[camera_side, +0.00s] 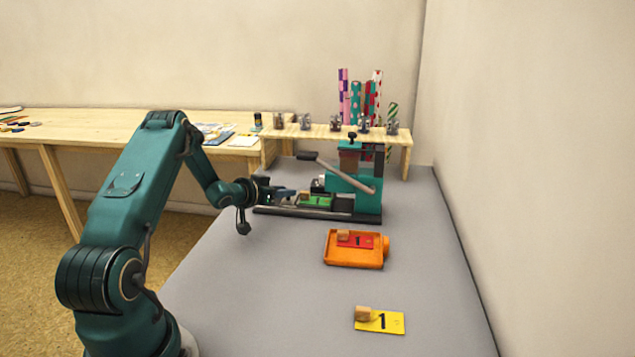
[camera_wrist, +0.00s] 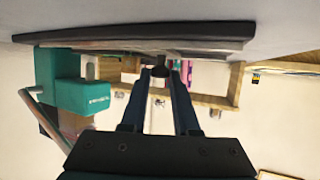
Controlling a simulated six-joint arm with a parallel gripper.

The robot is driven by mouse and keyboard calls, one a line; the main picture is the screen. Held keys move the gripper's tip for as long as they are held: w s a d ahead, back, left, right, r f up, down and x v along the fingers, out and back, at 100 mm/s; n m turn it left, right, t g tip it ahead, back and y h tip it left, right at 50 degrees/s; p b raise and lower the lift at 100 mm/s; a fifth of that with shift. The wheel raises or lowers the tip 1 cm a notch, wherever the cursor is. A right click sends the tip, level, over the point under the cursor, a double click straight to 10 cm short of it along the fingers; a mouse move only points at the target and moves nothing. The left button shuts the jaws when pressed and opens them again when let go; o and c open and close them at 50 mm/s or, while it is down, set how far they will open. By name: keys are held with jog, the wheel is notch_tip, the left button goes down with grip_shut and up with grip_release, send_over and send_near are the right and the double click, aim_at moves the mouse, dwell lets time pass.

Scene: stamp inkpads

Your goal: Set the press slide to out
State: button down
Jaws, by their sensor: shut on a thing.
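The teal press (camera_side: 350,185) stands at the back of the grey table, on a long dark base rail (camera_side: 335,213) that runs out to its left. A green pad marked 1 (camera_side: 317,201) with a small wooden block (camera_side: 304,196) lies on the rail, just left of the press body. My gripper (camera_side: 289,193) reaches in level from the left, low over the rail. In the wrist view, my gripper (camera_wrist: 159,76) is shut on a small dark knob (camera_wrist: 158,72), seemingly the press slide's handle. The slide itself is mostly hidden.
An orange tray (camera_side: 342,263) with a red pad (camera_side: 355,241) sits in front of the press. A yellow pad (camera_side: 393,325) with a wooden block lies nearer. A wooden shelf (camera_side: 340,133) with stamps stands behind. The press lever (camera_side: 340,171) slants above the pad.

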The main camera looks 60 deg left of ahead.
jog(key=s+a, duration=0.4)
jog(key=a, duration=0.1)
jog(key=shift+s+r, duration=0.1)
jog(key=shift+s, duration=0.25)
jog(key=c, duration=0.9)
grip_release()
jog(key=shift+d, duration=0.1)
